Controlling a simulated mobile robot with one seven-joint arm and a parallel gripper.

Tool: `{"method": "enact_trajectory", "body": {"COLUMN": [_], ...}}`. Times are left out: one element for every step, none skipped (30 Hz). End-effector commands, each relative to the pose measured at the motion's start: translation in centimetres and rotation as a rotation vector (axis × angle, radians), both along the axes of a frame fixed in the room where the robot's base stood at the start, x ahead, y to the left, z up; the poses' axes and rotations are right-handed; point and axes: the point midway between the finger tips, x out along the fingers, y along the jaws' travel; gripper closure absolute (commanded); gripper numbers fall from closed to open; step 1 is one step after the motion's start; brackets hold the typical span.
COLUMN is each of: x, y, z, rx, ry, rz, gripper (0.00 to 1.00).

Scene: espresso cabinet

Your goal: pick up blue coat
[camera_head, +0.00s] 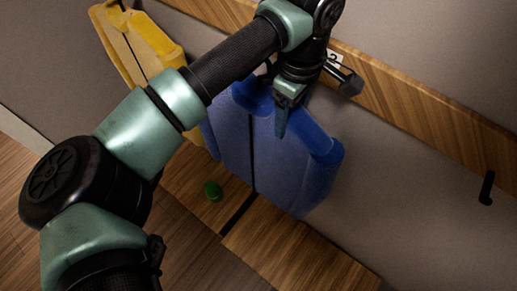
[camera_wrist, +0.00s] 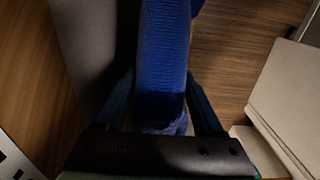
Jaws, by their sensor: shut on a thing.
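The blue coat (camera_head: 285,160) hangs against the wall below the wooden rail, beside the yellow coat. My gripper (camera_head: 283,125) is at the coat's upper part, near its collar, and is shut on it. In the wrist view the blue coat (camera_wrist: 163,60) runs between the two fingers of my gripper (camera_wrist: 163,105) as a thick blue fold. My wrist hides part of the coat's top and the place where it hangs, so I cannot tell whether it is still on a hook.
A yellow coat (camera_head: 140,45) hangs to the left. A small green object (camera_head: 212,190) lies on the wooden bench (camera_head: 290,250) below.

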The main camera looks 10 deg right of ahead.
Motion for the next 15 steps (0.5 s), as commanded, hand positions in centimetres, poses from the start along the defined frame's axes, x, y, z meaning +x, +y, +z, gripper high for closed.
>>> {"method": "enact_trajectory", "body": {"x": [0.01, 0.01, 0.01, 0.01, 0.01, 0.0, 0.0, 0.0, 0.0, 0.0, 0.0, 0.0, 0.08, 0.08, 0.08], "y": [-0.01, -0.01, -0.01, -0.02, -0.02, -0.02, -0.02, -0.02, -0.02, -0.02, -0.02, -0.02, -0.02, -0.02, -0.02], "z": [0.04, 0.04, 0.05, 0.05, 0.05, 0.06, 0.06, 0.06, 0.07, 0.07, 0.08, 0.08, 0.2, 0.2, 0.2], "rx": [0.0, -0.001, -0.001, -0.001, -0.001, -0.001, 0.0, -0.001, 0.0, 0.0, 0.0, 0.0, -0.001, -0.001, -0.001], "ry": [0.0, -0.001, -0.001, -0.001, -0.001, -0.001, -0.001, -0.001, -0.001, -0.001, -0.001, -0.001, -0.004, -0.004, -0.004], "rz": [0.0, 0.0, 0.0, 0.0, 0.0, 0.0, 0.0, 0.0, 0.0, 0.0, 0.0, 0.0, 0.0, 0.0, 0.0], "gripper": [0.63, 0.68, 0.76, 0.81, 0.86, 0.94, 0.99, 1.0, 1.0, 1.0, 1.0, 1.0, 1.0, 1.0, 1.0]}}
